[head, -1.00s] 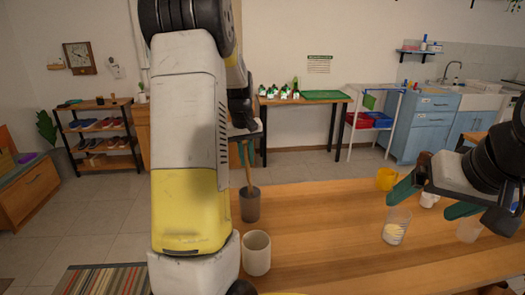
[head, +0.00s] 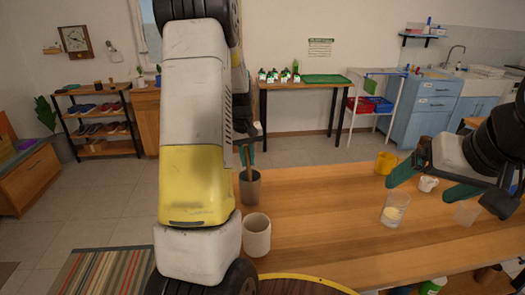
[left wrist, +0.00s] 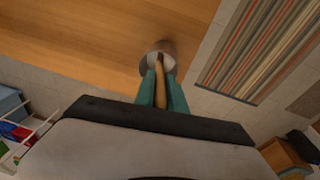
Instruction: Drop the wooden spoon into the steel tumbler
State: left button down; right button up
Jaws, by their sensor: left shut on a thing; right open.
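The steel tumbler (head: 250,192) is a dark grey cylinder standing upright at the left edge of the wooden table. My left gripper (head: 246,157) is above it, shut on the wooden spoon (head: 248,166), which hangs about upright with its lower end inside the tumbler's mouth. In the left wrist view the spoon (left wrist: 160,82) is between the teal fingers and points into the tumbler (left wrist: 149,62). The spoon's lower end is hidden in the tumbler. My right gripper (head: 420,190) is open and empty over the right of the table.
A white cup (head: 257,238) stands just in front of the tumbler. A yellow mug (head: 386,163), a small white cup (head: 428,184), a glass with pale yellow contents (head: 394,211) and a clear glass (head: 466,213) are near my right gripper. The table's middle is clear.

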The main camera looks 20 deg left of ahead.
aim_at(246, 148)
pick_arm(q)
jog(key=shift+f, duration=0.1)
jog(key=c, duration=1.3)
grip_release()
jog(key=r, duration=0.2)
jog(key=s+r, duration=0.1)
jog(key=r, duration=0.5)
jog(key=shift+s, duration=0.15)
jog(key=s+d+r+m+t+h, duration=0.1)
jog(key=s+d+r+m+t, duration=0.15)
jog(key=s+d+r, duration=0.65)
jog(key=s+d+r+m+t+h, duration=0.1)
jog(key=s+d+m, duration=0.3)
jog(key=s, duration=1.1)
jog(key=shift+s+d+r+t, duration=0.2)
jog(key=shift+d+r+t, duration=0.25)
jog(key=shift+d, duration=0.75)
